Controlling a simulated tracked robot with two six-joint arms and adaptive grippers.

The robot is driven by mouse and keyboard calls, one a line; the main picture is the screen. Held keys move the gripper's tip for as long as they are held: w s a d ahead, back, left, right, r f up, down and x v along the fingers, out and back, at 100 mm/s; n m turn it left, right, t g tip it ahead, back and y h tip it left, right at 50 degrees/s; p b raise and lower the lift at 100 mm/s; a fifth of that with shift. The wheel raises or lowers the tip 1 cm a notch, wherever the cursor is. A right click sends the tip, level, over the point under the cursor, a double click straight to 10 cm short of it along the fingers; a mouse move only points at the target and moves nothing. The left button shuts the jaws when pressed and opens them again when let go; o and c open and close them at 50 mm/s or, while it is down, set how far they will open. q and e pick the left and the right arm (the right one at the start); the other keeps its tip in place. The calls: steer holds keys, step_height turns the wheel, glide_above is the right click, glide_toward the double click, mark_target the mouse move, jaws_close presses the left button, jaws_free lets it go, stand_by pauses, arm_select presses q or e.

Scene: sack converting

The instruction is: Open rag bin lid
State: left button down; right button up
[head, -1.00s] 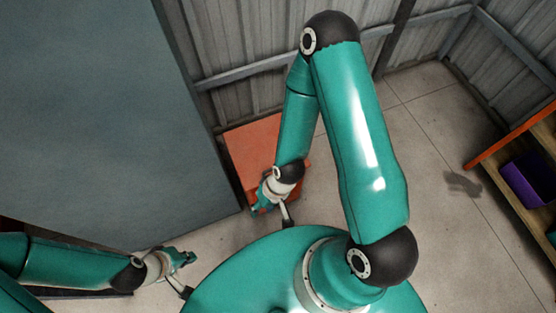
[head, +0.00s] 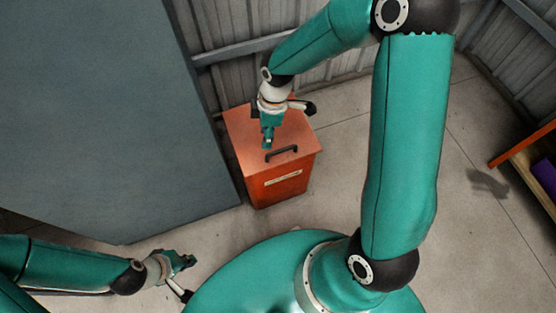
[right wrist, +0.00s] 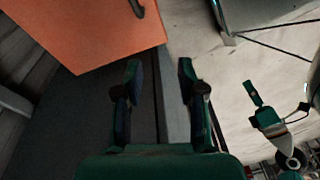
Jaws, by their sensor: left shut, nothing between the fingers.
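The rag bin (head: 275,190) is an orange-red box with a pale label on its front, standing against the wall. Its lid (head: 240,133) lies shut on top, with a black bar handle (head: 282,153) near the front edge. The lid also fills the upper left of the right wrist view (right wrist: 90,30), with the handle at the top edge (right wrist: 137,8). My right gripper (head: 268,145) is above the lid, just behind and left of the handle; its fingers are apart and empty (right wrist: 158,68). My left gripper (head: 190,260) is shut and empty at lower left, away from the bin.
A large grey panel (head: 130,110) stands just left of the bin. A corrugated metal wall with rails (head: 235,50) is behind it. A wooden shelf (head: 525,155) with a purple bin (head: 545,177) is at the right edge. The floor right of the rag bin is clear.

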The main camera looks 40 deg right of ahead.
mark_target(281, 149)
steer(key=w+d+r+n+h+b, duration=0.1)
steer(key=d+r+n+h+b, duration=0.15)
steer(key=d, duration=0.35)
arm_select(q)
step_height(281, 149, down, 10)
steer(key=b, duration=0.6)
steer(key=shift+f, duration=0.25)
arm_select(e)
steer(key=shift+n+y, duration=0.35)
steer(key=shift+n, duration=0.1)
steer(key=f, duration=1.6)
steer(key=shift+a+f, duration=0.25)
steer(key=shift+f, duration=0.05)
jaws_close()
